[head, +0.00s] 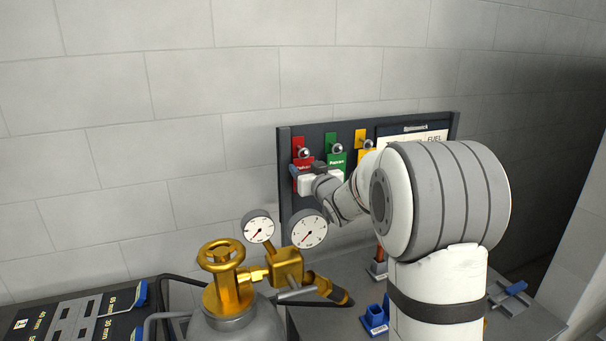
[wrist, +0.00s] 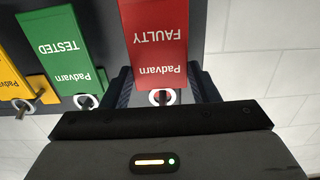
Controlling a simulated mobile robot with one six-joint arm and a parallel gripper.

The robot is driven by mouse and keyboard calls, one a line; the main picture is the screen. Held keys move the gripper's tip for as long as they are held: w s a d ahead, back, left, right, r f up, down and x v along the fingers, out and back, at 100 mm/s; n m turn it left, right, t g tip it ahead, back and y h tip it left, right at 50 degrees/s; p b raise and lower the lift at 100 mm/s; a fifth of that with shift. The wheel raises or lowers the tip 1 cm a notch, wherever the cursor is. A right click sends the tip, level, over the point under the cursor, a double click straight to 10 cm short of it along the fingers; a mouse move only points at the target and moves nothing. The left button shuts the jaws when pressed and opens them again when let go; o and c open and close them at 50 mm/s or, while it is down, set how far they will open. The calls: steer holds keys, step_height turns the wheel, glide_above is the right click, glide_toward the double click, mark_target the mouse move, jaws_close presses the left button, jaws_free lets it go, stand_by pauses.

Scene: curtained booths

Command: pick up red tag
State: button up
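The red tag (head: 303,163) hangs at the left end of a dark board on the wall. In the wrist view the red tag (wrist: 158,40) shows upside down, with "Padvarn" and "FAULTY" on it and a pale ring around a metal peg at its near end. My gripper (wrist: 162,88) is open, with one dark finger on each side of the tag near the ring. I cannot tell whether the fingers touch it. In the head view my gripper (head: 305,181) is in front of the tag and hides its lower part.
A green tag (head: 336,160) marked "TESTED" hangs beside the red one, then a yellow tag (wrist: 15,78). The dark board (head: 284,150) also holds a white sheet (head: 420,136). A brass valve (head: 226,290) with gauges stands in front on a grey cylinder. A blue holder (head: 374,318) sits on the bench.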

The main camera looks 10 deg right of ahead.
steer(key=c, duration=0.4)
steer(key=shift+r+b, duration=0.1)
steer(key=shift+b, duration=0.3)
steer(key=shift+s+r, duration=0.15)
steer(key=shift+s, duration=0.1)
steer(key=s+d+b, duration=0.1)
steer(key=s, duration=0.4)
steer(key=s+d+b, duration=0.1)
steer(key=s, duration=0.5)
steer(key=s+d+b, duration=0.1)
steer(key=s+b, duration=0.1)
steer(key=s, duration=0.4)
steer(key=shift+s+d, duration=0.15)
steer(key=shift+d, duration=0.1)
